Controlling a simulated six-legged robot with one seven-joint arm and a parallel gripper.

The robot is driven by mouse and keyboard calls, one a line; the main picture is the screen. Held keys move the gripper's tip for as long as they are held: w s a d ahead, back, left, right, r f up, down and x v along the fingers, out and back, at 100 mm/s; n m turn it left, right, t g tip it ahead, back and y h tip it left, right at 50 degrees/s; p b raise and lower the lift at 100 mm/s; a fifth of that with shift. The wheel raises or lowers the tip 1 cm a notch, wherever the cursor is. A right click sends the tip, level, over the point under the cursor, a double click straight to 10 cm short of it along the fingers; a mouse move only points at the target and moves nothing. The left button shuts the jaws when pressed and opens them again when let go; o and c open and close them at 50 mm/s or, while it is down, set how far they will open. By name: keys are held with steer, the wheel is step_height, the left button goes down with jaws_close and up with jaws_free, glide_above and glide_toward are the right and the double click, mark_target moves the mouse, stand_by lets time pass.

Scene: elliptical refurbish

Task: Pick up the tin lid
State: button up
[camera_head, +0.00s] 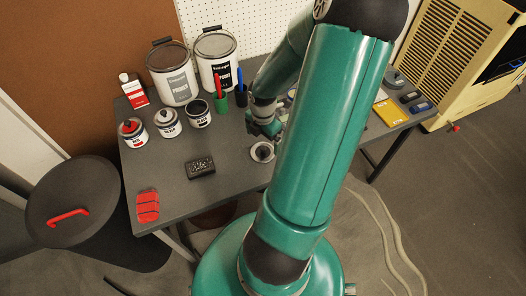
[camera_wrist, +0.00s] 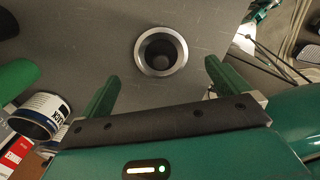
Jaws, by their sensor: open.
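The tin lid (camera_head: 262,152) appears to be the round piece with a pale metal rim and dark middle, lying flat on the grey table near its front edge. In the wrist view it shows as a shiny ring around a dark centre (camera_wrist: 177,54). My gripper (camera_head: 264,131) is above the table, just behind the lid in the head view, and is partly hidden by my arm. In the wrist view my gripper (camera_wrist: 161,70) has its two green fingers spread apart with nothing between them. The lid lies beyond the fingertips, roughly centred between them.
A black block (camera_head: 201,167) and red pieces (camera_head: 148,205) lie on the table (camera_head: 228,150) left of the lid. Small tins (camera_head: 167,123), large paint cans (camera_head: 172,76) and a green holder (camera_head: 221,104) stand behind. A yellow item (camera_head: 391,113) lies right. Table around the lid is clear.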

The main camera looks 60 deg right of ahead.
mark_target(263, 148)
steer(key=shift+a+f, duration=0.15)
steer(key=shift+f, duration=2.55)
steer(key=c, duration=0.9)
